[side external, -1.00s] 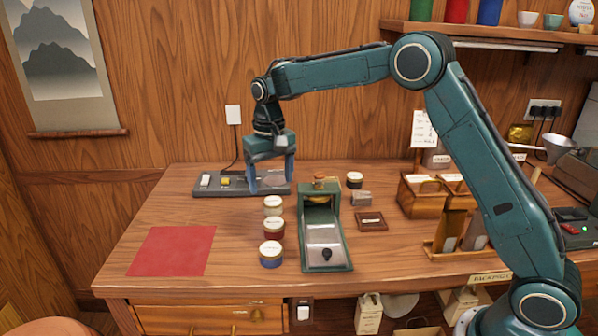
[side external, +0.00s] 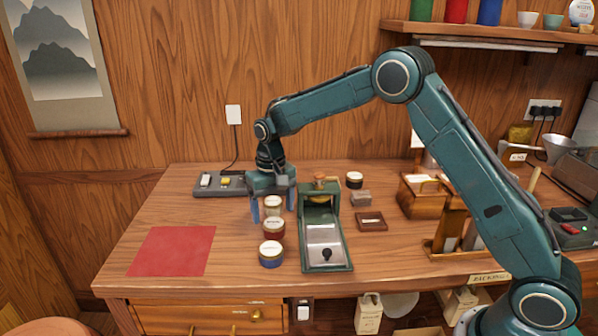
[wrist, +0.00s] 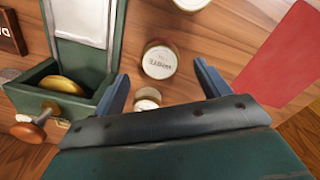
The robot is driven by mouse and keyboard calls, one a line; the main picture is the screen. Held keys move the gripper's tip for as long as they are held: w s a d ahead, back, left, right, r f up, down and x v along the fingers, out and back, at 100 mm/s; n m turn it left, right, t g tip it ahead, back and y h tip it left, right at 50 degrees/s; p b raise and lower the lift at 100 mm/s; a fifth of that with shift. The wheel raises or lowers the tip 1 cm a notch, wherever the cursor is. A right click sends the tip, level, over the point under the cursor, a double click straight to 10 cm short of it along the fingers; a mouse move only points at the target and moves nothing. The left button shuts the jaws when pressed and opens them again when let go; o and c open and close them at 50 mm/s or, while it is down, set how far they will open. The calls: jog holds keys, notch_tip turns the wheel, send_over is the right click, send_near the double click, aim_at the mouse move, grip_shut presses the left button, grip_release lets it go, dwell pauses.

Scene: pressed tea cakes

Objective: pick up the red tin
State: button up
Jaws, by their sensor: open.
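The red tin (side external: 273,230), with a pale labelled lid, stands upright in a row between a cream tin (side external: 273,207) behind it and a blue tin (side external: 271,256) in front. My gripper (side external: 273,214) is open, with its fingers down on either side of the cream tin's place, just behind the red tin. In the wrist view, the red tin's lid (wrist: 160,61) shows just beyond my open fingertips (wrist: 160,75). The cream tin (wrist: 147,97) is partly hidden by my gripper there. Nothing is held.
A green press (side external: 324,240) stands close to the right of the tins. A red mat (side external: 172,251) lies to the left. A grey switch panel (side external: 210,190) is at the back. A dark tin (side external: 354,180) and a small wooden tray (side external: 371,221) are right of the press.

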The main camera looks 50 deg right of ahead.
aim_at(274, 223)
jog(key=shift+f, duration=0.1)
jog(key=shift+f, duration=2.5)
jog(key=shift+c, duration=0.2)
jog(key=c, duration=1)
